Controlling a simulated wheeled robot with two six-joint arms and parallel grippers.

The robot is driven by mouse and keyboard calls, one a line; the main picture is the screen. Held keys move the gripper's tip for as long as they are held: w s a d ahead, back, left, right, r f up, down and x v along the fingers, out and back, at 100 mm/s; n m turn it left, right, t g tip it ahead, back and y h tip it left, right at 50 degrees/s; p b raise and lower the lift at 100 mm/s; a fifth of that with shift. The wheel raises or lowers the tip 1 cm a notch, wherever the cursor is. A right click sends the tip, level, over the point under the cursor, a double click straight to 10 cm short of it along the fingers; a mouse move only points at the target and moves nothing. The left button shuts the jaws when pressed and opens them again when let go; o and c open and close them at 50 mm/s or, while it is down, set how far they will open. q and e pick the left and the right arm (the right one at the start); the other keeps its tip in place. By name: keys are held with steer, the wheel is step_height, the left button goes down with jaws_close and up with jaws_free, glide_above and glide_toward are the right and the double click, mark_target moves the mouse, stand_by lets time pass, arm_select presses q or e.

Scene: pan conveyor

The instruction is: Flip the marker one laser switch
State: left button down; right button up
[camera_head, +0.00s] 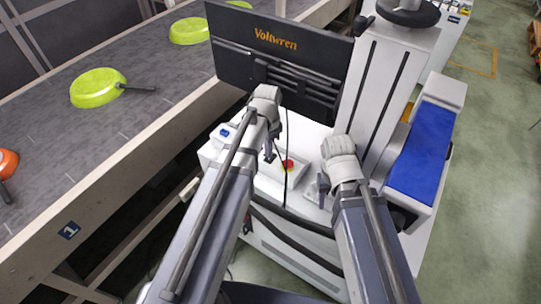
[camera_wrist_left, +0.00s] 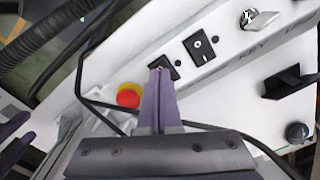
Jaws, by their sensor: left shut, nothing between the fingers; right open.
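My left gripper (camera_head: 269,156) is shut and empty, low over the white control box in front of the monitor. In the left wrist view its fingertips (camera_wrist_left: 160,76) are at a black switch (camera_wrist_left: 172,65) and partly cover it; I cannot tell whether they touch it. A second black switch (camera_wrist_left: 200,47) with a white mark sits just beside it. I cannot read which of them is the laser switch. A silver key switch (camera_wrist_left: 247,18) is further along the panel. My right gripper (camera_head: 321,190) is open, to the right of the control box.
A red emergency button (camera_wrist_left: 128,97) with a yellow ring is close to the left fingertips. A black handle-like part (camera_wrist_left: 288,84) and a dark knob (camera_wrist_left: 297,132) are further right. Behind is a monitor (camera_head: 275,55). A conveyor (camera_head: 60,140) with green pans runs at left.

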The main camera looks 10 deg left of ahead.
arm_select(q)
steer(key=shift+f+b, duration=0.5)
stand_by(0.7)
steer(key=shift+s+a+f+b, duration=0.15)
steer(key=shift+a+f+b, duration=0.1)
steer(key=shift+f+b, duration=0.4)
steer(key=shift+r, duration=0.2)
steer(key=shift+r+p, duration=0.6)
steer(key=shift+p, duration=0.15)
steer(key=shift+w+d+r+p, duration=0.2)
steer(key=shift+d+r+p, duration=0.2)
steer(key=shift+r+p, duration=0.3)
steer(key=shift+a+r+p, duration=0.1)
steer(key=shift+r+p, duration=0.55)
steer(key=shift+p, duration=0.05)
step_height(320, 180, up, 3)
steer(key=p, duration=0.3)
steer(key=shift+r, duration=0.1)
